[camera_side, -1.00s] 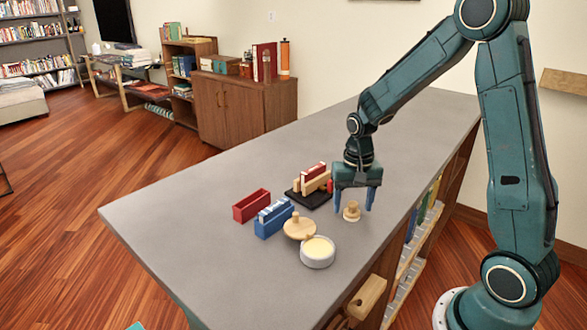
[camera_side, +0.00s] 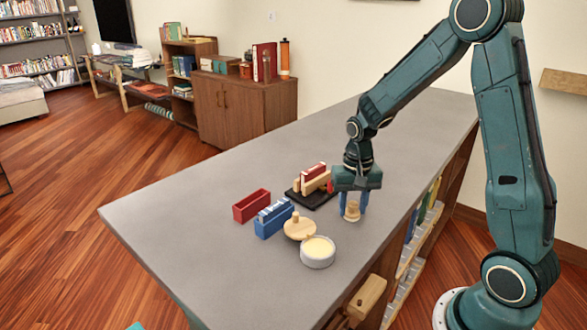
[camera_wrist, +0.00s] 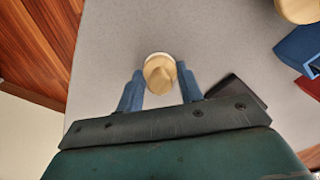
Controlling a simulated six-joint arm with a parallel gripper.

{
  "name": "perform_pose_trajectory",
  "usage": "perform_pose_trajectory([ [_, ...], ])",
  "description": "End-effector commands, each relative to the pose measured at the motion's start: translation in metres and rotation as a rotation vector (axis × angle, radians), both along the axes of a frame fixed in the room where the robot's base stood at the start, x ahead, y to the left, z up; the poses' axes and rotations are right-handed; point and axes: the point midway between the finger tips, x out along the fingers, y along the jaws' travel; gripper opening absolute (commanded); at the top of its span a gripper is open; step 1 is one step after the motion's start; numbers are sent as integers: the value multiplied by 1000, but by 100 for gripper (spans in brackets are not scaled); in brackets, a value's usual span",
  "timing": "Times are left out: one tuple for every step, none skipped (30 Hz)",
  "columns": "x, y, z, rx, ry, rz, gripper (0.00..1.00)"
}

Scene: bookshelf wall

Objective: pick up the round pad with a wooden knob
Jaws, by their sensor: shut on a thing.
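The round pad with a wooden knob (camera_side: 352,215) is a small light-wood piece with a pale round base, on the grey counter. My gripper (camera_side: 353,207) points down over it, with its blue fingers shut on the knob from both sides. In the wrist view the pad (camera_wrist: 159,72) shows between the fingertips of my gripper (camera_wrist: 160,78), its knob facing the camera. The pad's base looks at or very close to the counter; I cannot tell whether it touches.
Left of the pad are a round white tub with cream contents (camera_side: 318,254), a wooden lid with a knob (camera_side: 299,228), a blue box (camera_side: 273,220), a red box (camera_side: 251,206) and a black stand with blocks (camera_side: 314,198). The counter's right edge is near.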

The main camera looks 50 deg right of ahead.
Motion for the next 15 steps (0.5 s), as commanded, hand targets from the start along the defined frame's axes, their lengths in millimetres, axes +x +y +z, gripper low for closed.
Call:
perform_pose_trajectory([
  [0, 0, 0, 0, 0, 0, 14],
  [0, 0, 0, 0, 0, 0, 14],
  [0, 0, 0, 0, 0, 0, 14],
  [0, 0, 0, 0, 0, 0, 14],
  [0, 0, 1, 0, 0, 0, 14],
  [0, 0, 1, -1, -1, 0, 14],
  [0, 0, 2, -1, -1, 0, 14],
  [0, 0, 3, -1, -1, 0, 14],
  [0, 0, 4, -1, -1, 0, 14],
  [0, 0, 6, 0, -1, 0, 14],
  [1, 0, 7, -1, -2, 0, 14],
  [1, 0, 10, -1, -3, 0, 14],
  [1, 0, 13, -1, -4, 0, 14],
  [1, 0, 16, -1, -4, 0, 14],
  [1, 0, 20, -1, -4, 0, 14],
])
